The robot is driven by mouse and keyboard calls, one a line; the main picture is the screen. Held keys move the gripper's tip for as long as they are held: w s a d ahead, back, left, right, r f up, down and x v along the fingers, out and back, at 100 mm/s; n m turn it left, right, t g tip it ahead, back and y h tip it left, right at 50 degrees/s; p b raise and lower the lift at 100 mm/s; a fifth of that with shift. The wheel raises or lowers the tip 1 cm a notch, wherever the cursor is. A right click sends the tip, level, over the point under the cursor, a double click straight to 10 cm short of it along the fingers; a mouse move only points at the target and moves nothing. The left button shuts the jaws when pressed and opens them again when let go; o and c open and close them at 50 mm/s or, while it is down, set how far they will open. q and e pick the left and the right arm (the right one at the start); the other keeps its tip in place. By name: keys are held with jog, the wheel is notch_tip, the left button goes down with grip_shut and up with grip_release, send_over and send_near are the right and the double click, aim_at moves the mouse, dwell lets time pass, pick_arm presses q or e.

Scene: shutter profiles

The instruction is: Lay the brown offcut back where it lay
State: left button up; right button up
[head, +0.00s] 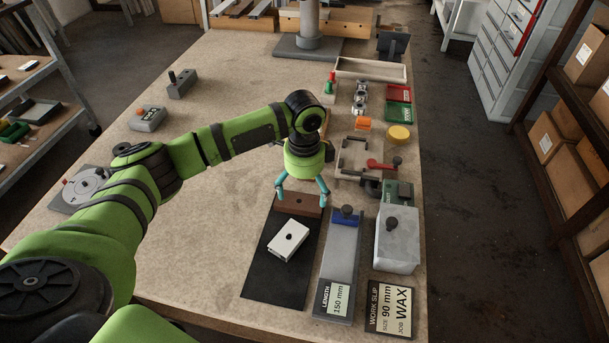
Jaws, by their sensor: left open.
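A brown offcut (312,211) lies across the far end of the black mat (272,288), close to its far edge. My left gripper (302,200) points down at the brown offcut with its teal fingers spread apart, one towards each end of it. I cannot tell whether the fingertips touch the offcut, and part of it is hidden behind them. My right gripper is not in view.
A white block (289,240) with a dark hole lies on the mat. Right of it are a length stop (342,255) labelled 150 mm, a grey block (397,240) and a work slip (390,309) reading 90 mm, WAX.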

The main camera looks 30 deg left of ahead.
aim_at(305, 206)
pick_arm(q)
notch_tip(305, 206, up, 6)
jog(key=b, duration=0.1)
jog(key=shift+r, duration=0.2)
